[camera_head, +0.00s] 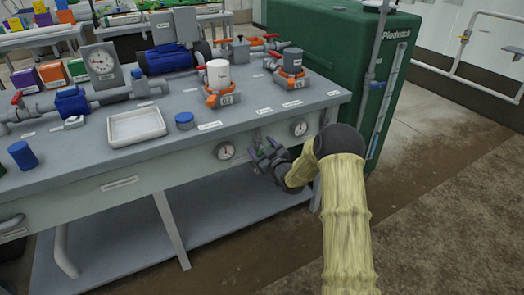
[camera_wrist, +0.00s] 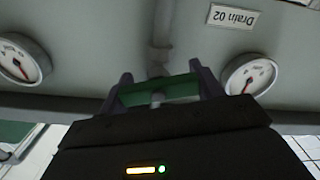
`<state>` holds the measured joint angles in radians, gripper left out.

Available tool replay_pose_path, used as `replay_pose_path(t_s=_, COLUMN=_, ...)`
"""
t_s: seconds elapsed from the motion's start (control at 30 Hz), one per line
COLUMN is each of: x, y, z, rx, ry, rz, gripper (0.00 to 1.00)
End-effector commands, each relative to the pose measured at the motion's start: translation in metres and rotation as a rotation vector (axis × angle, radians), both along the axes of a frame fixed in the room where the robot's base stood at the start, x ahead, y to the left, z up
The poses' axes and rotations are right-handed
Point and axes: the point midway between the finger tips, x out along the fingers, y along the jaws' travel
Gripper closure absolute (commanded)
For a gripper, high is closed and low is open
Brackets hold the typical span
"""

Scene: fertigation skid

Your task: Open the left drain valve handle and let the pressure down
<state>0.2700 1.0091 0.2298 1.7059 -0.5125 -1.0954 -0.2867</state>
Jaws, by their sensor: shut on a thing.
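My gripper (camera_head: 268,155) is at the front panel of the grey skid bench, between two round gauges. In the wrist view my gripper (camera_wrist: 163,86) has its two fingers at either end of a green valve handle (camera_wrist: 178,88), shut on it. The handle lies crosswise between the fingers, in front of a grey pipe stub (camera_wrist: 160,50). A label reading "Drain 02" (camera_wrist: 233,17) appears upside down beside it. The left gauge (camera_head: 225,151) and right gauge (camera_head: 300,127) flank the gripper in the head view, where the gripper hides the handle.
The grey bench top (camera_head: 245,120) carries a white tray (camera_head: 136,127), a blue cap (camera_head: 184,120), and orange-based housings (camera_head: 220,83). A lower shelf (camera_head: 215,225) lies beneath. A large green tank (camera_head: 330,45) stands behind on the right. The floor at right is clear.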

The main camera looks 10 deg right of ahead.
Motion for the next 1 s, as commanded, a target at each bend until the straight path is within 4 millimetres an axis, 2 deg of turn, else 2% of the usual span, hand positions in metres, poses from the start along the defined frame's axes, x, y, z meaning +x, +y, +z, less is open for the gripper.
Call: replay_pose_path(t_s=1.0, x=-0.0019, y=0.0055, z=-0.0098, rx=-0.916, ry=-0.297, rz=0.002, gripper=0.57)
